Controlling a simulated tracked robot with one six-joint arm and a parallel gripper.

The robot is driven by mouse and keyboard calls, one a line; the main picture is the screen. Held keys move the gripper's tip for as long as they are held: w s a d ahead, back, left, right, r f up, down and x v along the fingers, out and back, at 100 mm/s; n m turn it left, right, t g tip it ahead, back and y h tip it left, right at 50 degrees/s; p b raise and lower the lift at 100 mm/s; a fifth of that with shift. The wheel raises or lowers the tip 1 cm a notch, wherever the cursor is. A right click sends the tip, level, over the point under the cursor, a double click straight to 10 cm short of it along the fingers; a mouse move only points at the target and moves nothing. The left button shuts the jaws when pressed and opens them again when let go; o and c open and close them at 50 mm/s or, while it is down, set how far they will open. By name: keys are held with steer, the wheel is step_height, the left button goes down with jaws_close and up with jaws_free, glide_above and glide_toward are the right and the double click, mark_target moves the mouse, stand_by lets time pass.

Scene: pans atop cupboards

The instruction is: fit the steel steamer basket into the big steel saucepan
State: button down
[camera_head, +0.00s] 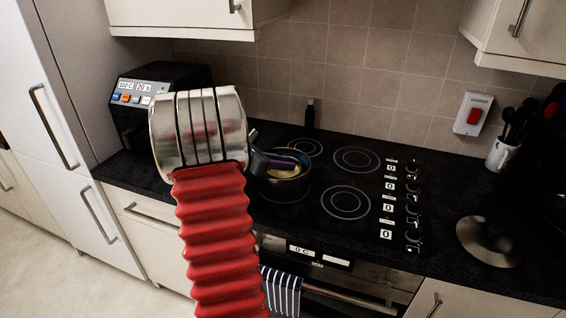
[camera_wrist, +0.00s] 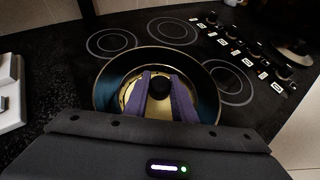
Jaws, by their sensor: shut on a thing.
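The big saucepan (camera_head: 283,188) stands on the left front part of the black hob; its dark, bluish wall and thin bright rim ring the wrist view (camera_wrist: 207,95). Inside that ring is a round, gold-tinted piece, which I take to be the steamer basket (camera_wrist: 129,96); it shows pale in the head view (camera_head: 291,170). My gripper (camera_wrist: 160,88) points down over the saucepan, its purple fingers closed around a dark knob at the middle of the basket. In the head view the gripper (camera_head: 272,161) is partly hidden by my wrist. How deep the basket sits I cannot tell.
A round metal lid (camera_head: 488,240) lies on the counter at right. A utensil pot (camera_head: 502,155) stands behind it. A black appliance (camera_head: 150,95) stands at left. A dark bottle (camera_head: 310,114) stands behind the hob. Wall cupboards (camera_head: 530,35) hang above. The other hob rings are clear.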

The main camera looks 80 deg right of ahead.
steer(key=shift+f, duration=1.05)
steer(key=c, duration=1.4)
jaws_free()
steer(key=v, duration=1.4)
steer(key=shift+f, duration=0.15)
